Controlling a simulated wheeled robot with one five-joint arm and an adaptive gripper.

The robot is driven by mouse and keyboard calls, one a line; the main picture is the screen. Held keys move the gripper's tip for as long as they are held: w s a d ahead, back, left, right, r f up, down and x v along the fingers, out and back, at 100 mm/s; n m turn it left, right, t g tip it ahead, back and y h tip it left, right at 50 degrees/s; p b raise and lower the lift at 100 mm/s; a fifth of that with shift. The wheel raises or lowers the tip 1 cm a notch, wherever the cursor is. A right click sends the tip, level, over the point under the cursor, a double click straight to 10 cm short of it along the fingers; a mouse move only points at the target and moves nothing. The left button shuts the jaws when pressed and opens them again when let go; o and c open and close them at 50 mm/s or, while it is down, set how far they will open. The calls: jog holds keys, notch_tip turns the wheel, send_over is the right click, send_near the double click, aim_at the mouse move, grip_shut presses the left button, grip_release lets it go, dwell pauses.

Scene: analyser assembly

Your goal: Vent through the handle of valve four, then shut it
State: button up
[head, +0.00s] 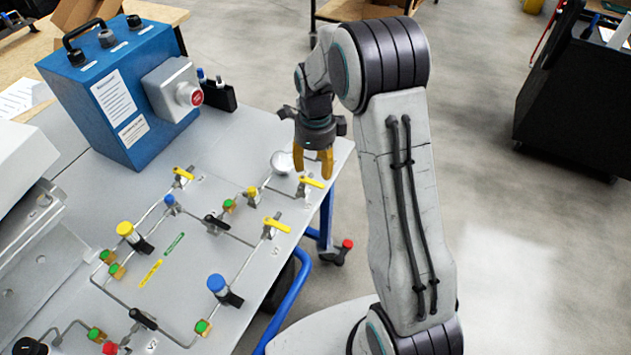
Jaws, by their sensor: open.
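The tubing panel on the grey bench (185,255) carries several small valves. Yellow lever handles show at the right (312,182), lower right (277,225), the middle (252,192) and the back left (183,173). I cannot read the valve labels well enough to tell which is valve four. My gripper (313,170) points down at the bench's right side, with its two orange fingers apart and nothing visible between them. In the picture the fingertips end just above the right yellow handle; I cannot tell whether they touch it.
A blue box (115,90) with a red button (197,97) stands at the back left. A round gauge (281,161) sits left of the fingers. Black handles (216,222), a yellow knob (125,229) and a blue knob (217,284) rise from the panel.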

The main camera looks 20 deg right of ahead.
aim_at(316, 185)
jog(key=shift+m, duration=0.6)
jog(key=shift+f, duration=0.35)
jog(key=shift+f+p, duration=0.45)
jog(key=shift+f, duration=2.85)
jog(key=shift+c, duration=0.3)
grip_shut()
jog(key=shift+s, duration=0.1)
